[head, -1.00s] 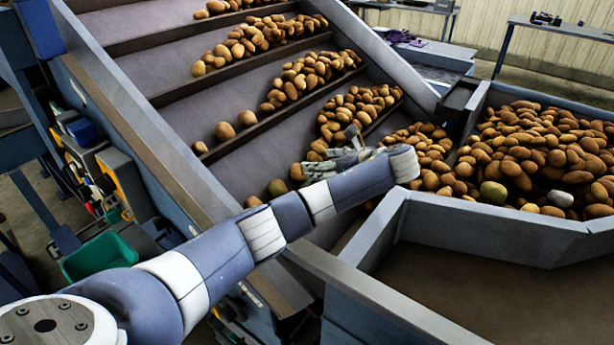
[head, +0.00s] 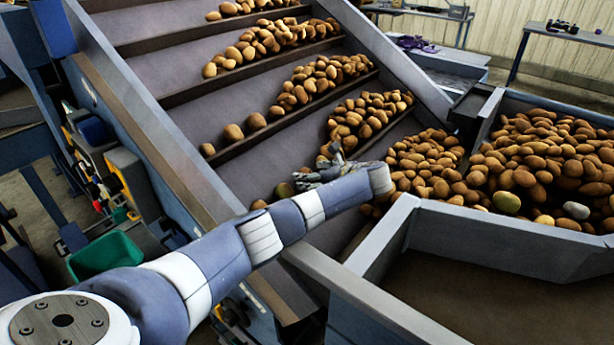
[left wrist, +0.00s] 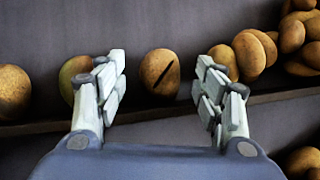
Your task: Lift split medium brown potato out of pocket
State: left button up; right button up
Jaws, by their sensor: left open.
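The split brown potato (left wrist: 160,72) shows in the left wrist view, with a dark slit across its upper face. It rests in a belt pocket, against the ledge below it. My left gripper (left wrist: 160,64) is open, with one finger on each side of the potato in the picture and visible gaps between. In the head view my left gripper (head: 325,172) is over the lower belt, and I cannot make out the split potato there. A greenish potato (left wrist: 72,74) is partly hidden behind the left finger. My right gripper is not in view.
A brown potato (left wrist: 14,90) lies further left in the same pocket. Several potatoes (left wrist: 250,52) cluster to the right of the fingers. The sloped belt (head: 240,185) has raised ledges and a side rail (head: 150,150). A heaped bin (head: 545,165) stands at right.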

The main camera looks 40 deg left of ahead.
pick_arm(q)
jog(key=shift+x, duration=0.9)
jog(key=shift+r, duration=0.1)
jog(key=c, duration=1.2)
jog(key=shift+o, duration=0.2)
